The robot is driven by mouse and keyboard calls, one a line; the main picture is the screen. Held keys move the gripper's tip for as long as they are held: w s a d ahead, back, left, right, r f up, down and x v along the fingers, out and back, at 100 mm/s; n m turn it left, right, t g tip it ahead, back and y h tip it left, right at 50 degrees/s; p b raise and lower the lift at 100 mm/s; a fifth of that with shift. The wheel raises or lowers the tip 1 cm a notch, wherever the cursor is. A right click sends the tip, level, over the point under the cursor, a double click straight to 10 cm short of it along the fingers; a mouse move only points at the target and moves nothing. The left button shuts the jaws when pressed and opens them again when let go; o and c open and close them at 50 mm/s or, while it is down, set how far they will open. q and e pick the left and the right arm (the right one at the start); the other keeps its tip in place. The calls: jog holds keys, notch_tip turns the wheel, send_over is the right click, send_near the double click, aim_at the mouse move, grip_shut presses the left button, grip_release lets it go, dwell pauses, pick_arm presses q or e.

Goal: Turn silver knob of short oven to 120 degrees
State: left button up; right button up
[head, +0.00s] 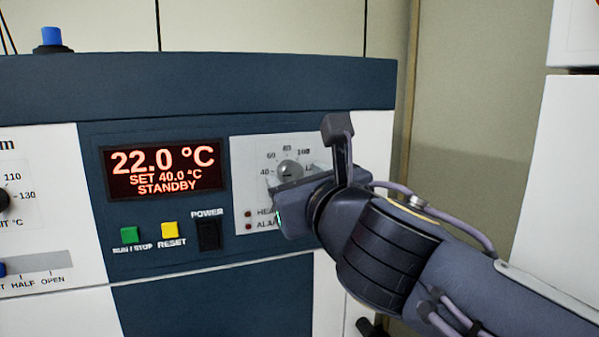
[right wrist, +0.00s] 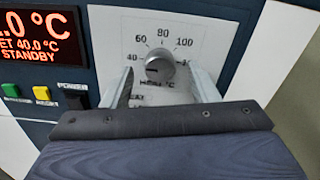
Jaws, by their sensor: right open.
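The short oven's silver knob (head: 289,172) sits on a white dial plate, partly hidden by my right gripper in the head view. In the right wrist view the knob (right wrist: 159,67) shows fully, with its dark mark pointing left toward the 40. My right gripper (right wrist: 165,85) is open, its two fingers reaching toward the panel on either side of the knob, with gaps between them and it. I cannot tell how far the fingertips are from the plate. The display (head: 164,169) reads 22.0 °C, SET 40.0 °C, STANDBY. My left gripper is not in view.
Left of the dial are a green button (head: 130,235), a yellow reset button (head: 170,230) and a black power switch (head: 208,236). Another black knob (head: 3,199) is at the far left edge. A white cabinet (head: 555,180) stands at the right.

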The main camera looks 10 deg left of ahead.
jog(key=shift+w+a, duration=0.3)
jog(key=shift+w, duration=0.15)
jog(key=shift+c, duration=0.3)
jog(key=c, duration=0.9)
